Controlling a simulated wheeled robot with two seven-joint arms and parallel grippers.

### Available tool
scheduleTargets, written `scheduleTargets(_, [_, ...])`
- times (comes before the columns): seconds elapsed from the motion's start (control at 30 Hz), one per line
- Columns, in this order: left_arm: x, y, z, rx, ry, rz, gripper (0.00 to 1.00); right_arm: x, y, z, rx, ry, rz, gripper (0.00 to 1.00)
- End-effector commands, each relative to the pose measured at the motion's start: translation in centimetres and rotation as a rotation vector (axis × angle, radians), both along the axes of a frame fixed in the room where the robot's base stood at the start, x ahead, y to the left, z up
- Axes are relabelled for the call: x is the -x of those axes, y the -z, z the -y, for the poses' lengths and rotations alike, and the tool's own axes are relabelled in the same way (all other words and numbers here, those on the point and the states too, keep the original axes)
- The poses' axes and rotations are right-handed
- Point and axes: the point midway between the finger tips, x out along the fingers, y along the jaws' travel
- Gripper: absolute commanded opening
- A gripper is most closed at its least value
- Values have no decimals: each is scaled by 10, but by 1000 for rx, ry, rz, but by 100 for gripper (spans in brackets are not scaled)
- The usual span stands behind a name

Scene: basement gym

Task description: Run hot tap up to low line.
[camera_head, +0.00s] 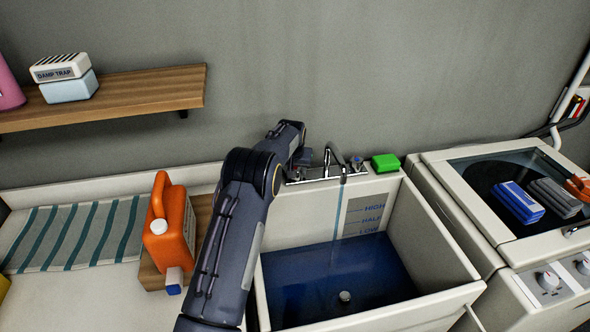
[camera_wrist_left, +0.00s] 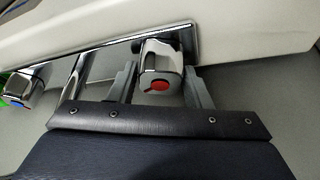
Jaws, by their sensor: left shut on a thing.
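The hot tap (camera_wrist_left: 155,60), a chrome knob with a red mark, sits between the fingers of my left gripper (camera_wrist_left: 161,78), which is shut on it. In the head view the left gripper (camera_head: 302,158) is at the left end of the chrome tap bar, and my arm hides the hot tap. A thin stream falls from the spout (camera_head: 335,153) into the white sink (camera_head: 437,235). Dark blue water (camera_head: 340,275) covers the bottom. The level panel (camera_head: 367,213) reads HIGH, HALF and LOW; the water's back edge appears just under LOW. My right gripper is not in view.
The cold tap (camera_head: 357,163) with a blue mark and a green block (camera_head: 385,162) are right of the spout. An orange jug (camera_head: 169,225) stands left of my arm. A wooden shelf (camera_head: 140,90) hangs upper left.

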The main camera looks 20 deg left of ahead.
Motion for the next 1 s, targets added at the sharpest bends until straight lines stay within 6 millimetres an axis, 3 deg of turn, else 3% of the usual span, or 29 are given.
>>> scheduleTargets(0.47, [-1, 0, 1, -3, -397, 2, 22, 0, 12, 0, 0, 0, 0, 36])
scheduleTargets(1.0, [0, -2, 0, -1, -794, 1, 22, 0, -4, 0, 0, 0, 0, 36])
